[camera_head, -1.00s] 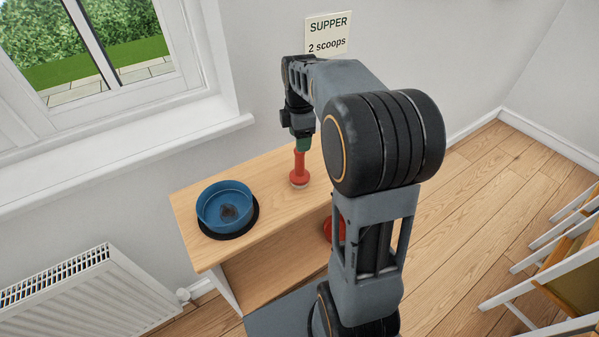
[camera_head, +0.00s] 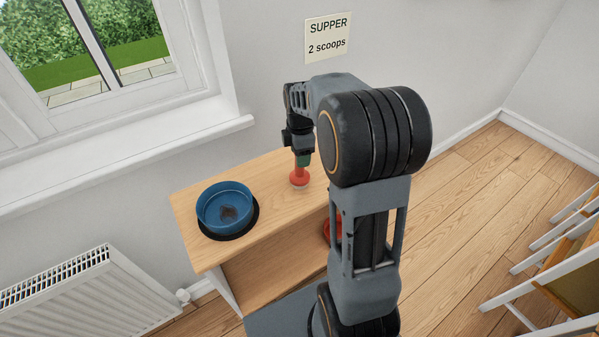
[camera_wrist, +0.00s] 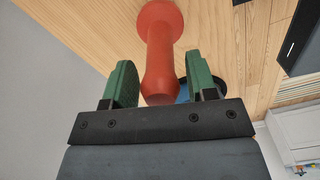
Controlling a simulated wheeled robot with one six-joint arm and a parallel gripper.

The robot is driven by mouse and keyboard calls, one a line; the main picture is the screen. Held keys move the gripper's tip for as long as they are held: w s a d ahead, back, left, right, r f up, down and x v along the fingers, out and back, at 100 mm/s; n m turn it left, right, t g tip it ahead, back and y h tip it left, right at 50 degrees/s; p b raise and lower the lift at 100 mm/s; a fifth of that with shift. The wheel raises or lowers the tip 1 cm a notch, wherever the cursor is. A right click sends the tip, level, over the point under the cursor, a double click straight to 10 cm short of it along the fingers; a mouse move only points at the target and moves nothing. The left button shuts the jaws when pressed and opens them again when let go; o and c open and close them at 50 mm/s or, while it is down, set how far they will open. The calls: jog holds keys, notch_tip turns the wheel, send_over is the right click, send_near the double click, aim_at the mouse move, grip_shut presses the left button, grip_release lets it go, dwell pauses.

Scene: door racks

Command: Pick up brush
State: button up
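My gripper (camera_head: 303,160) points down over the handle. In the wrist view its two green fingers (camera_wrist: 160,82) are spread on either side of the handle's end, with a small gap showing at each side. The upper handle is hidden by the gripper in the head view.
A blue bowl (camera_head: 224,207) with dark contents sits on a black mat left of the brush, on the wooden unit (camera_head: 260,222). A red object (camera_head: 328,229) shows partly behind my arm, lower down. A wall and window sill lie behind.

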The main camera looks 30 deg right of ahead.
jog(key=c, duration=0.8)
jog(key=shift+r, duration=0.1)
